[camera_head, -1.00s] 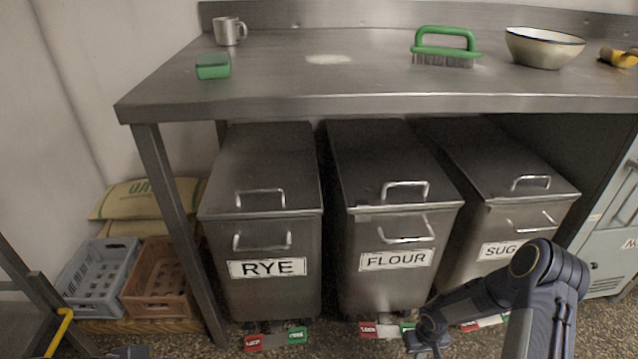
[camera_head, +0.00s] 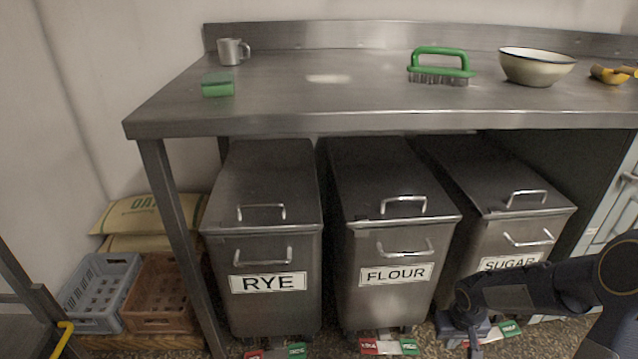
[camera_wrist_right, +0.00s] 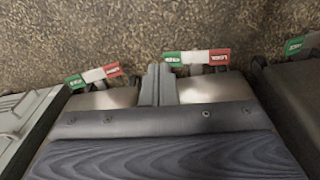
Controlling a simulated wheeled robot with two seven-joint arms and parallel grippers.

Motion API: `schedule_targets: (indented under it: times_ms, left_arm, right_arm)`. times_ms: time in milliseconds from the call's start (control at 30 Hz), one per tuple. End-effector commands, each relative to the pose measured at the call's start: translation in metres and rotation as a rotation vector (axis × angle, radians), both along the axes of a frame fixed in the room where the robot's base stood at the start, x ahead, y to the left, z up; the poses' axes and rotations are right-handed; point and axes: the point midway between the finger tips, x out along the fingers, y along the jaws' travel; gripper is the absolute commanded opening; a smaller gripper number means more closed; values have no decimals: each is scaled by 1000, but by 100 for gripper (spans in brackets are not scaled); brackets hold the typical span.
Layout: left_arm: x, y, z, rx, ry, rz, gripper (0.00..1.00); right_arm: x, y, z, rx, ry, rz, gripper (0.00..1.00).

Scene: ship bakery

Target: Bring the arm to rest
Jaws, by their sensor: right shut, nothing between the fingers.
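My right arm comes in from the right in the head view, low in front of the sugar bin (camera_head: 510,225). My right gripper (camera_head: 474,348) points down near the floor by that bin's red and green pedal (camera_head: 500,332). Its tip is partly cut off or hard to make out there. In the right wrist view the right gripper's fingers (camera_wrist_right: 159,84) are together with nothing between them, with the speckled floor and red, white and green pedals (camera_wrist_right: 197,57) beyond. My left gripper does not show.
The flour bin (camera_head: 393,225) and the rye bin (camera_head: 265,230) stand left of the sugar bin under the steel table (camera_head: 330,112). The table holds a mug (camera_head: 231,52), sponge (camera_head: 217,86), brush (camera_head: 440,68) and bowl (camera_head: 536,66). Crates (camera_head: 100,285) stand at left.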

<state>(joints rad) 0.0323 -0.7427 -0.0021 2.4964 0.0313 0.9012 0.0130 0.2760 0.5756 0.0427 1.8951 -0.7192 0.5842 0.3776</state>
Motion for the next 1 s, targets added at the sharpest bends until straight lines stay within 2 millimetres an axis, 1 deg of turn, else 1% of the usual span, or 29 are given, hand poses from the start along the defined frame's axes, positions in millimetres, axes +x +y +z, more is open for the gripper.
schedule_targets:
  times_ms: [33, 67, 100, 167, 200, 267, 300, 400, 500, 600, 700, 933, 1000]
  left_arm:
    - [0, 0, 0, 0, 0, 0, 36]
    - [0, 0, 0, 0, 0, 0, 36]
    - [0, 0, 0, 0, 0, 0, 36]
    - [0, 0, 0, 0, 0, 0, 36]
    - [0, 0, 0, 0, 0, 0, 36]
    - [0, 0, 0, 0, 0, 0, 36]
    - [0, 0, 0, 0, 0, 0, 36]
    - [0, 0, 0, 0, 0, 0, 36]
    - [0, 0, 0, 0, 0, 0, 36]
    - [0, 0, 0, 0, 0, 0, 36]
    - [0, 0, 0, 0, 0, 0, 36]
    - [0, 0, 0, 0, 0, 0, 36]
    - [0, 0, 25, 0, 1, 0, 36]
  right_arm:
    - [-7, 0, 31, 2, -32, -17, 0]
    - [-14, 1, 46, 8, -43, -28, 0]
    - [-24, 3, 67, 19, -61, -41, 0]
    - [-41, 8, 95, 40, -88, -60, 0]
    - [-53, 12, 112, 55, -107, -70, 0]
    - [-73, 19, 135, 82, -136, -83, 0]
    - [-86, 25, 148, 104, -158, -91, 0]
    - [-119, 41, 174, 164, -206, -103, 0]
    - [-146, 56, 188, 219, -248, -104, 0]
    - [-167, 68, 197, 268, -284, -101, 0]
    - [-184, 80, 203, 311, -316, -93, 0]
    - [-216, 103, 209, 402, -385, -66, 0]
    - [-215, 103, 234, 402, -378, -68, 0]
